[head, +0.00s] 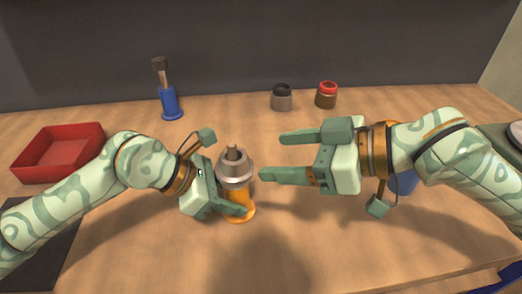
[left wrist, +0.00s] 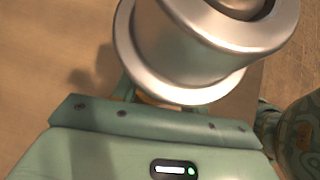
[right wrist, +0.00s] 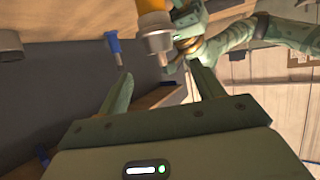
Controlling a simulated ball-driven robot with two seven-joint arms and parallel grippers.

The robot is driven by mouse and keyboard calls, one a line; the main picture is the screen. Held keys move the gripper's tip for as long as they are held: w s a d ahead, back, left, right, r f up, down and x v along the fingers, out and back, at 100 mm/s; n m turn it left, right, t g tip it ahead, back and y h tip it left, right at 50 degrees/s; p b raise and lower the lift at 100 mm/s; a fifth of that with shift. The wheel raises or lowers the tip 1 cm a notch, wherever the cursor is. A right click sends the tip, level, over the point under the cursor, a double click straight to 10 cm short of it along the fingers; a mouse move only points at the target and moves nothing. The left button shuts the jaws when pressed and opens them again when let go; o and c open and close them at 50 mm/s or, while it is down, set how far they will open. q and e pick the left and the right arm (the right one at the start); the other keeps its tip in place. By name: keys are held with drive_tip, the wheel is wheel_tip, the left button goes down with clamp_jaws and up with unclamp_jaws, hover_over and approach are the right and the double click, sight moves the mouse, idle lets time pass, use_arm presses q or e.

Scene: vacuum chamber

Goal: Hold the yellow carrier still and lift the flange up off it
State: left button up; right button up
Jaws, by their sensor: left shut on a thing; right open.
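The yellow carrier (head: 240,196) stands upright on the table, with the grey metal flange (head: 235,167) seated on top of it. My left gripper (head: 235,207) is shut on the carrier, low down below the flange; its grip is partly hidden. The flange (left wrist: 190,50) fills the upper part of the left wrist view and covers the left fingers. My right gripper (head: 274,156) is open and empty, just right of the flange, its fingers pointing at it. In the right wrist view the flange (right wrist: 156,40) and carrier (right wrist: 151,6) are ahead, beyond the open fingers.
A red tray (head: 58,155) is at the left. A blue-handled tool (head: 168,100) stands at the back left. A grey jar (head: 282,98) and a red-topped brown jar (head: 326,95) stand at the back. A blue object (head: 403,182) is partly behind my right arm. The front middle is clear.

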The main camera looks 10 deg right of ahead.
sight(230, 143)
drive_tip(key=x, duration=1)
drive_tip(key=shift+w+a, duration=0.15)
drive_tip(key=shift+a, duration=0.05)
drive_tip(key=c, duration=1.2)
use_arm(q)
drive_tip(key=shift+f, duration=0.15)
use_arm(e)
drive_tip(key=shift+r, duration=2.5)
use_arm(q)
drive_tip(key=shift+a+f, duration=0.2)
use_arm(e)
drive_tip(key=shift+a+r, duration=0.1)
drive_tip(key=shift+r, duration=1.85)
drive_tip(key=shift+c, duration=0.3)
use_arm(q)
drive_tip(key=o, duration=1.1)
drive_tip(key=shift+d+r, duration=0.1)
drive_tip(key=shift+r, duration=0.05)
use_arm(e)
drive_tip(key=shift+f, duration=0.15)
drive_tip(key=shift+c, duration=0.4)
use_arm(q)
drive_tip(key=shift+r, duration=0.1)
use_arm(e)
drive_tip(key=shift+f, duration=0.1)
